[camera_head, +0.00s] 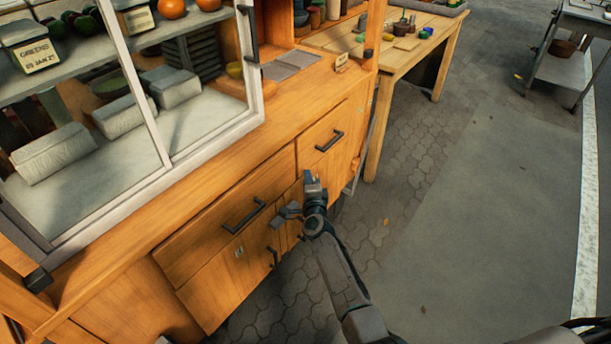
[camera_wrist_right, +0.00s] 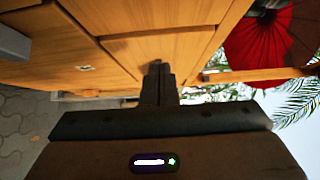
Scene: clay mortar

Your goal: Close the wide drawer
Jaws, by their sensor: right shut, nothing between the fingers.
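The wide drawer (camera_head: 215,238) is in the wooden cabinet's front, left of centre in the head view. It has a dark bar handle (camera_head: 245,216). Its front looks close to flush with the cabinet; I cannot tell whether a small gap is left. My right gripper (camera_head: 311,178) is shut and empty, at the right end of the wide drawer, below the narrower drawer. In the right wrist view the shut fingers (camera_wrist_right: 158,70) point at wooden panels (camera_wrist_right: 165,52); I cannot tell whether they touch. My left gripper is not in view.
A narrower drawer (camera_head: 322,140) with a dark handle sits to the right. Cupboard doors with handles (camera_head: 273,257) lie below. A glass display case (camera_head: 150,110) stands on the counter. A wooden table (camera_head: 405,50) stands behind.

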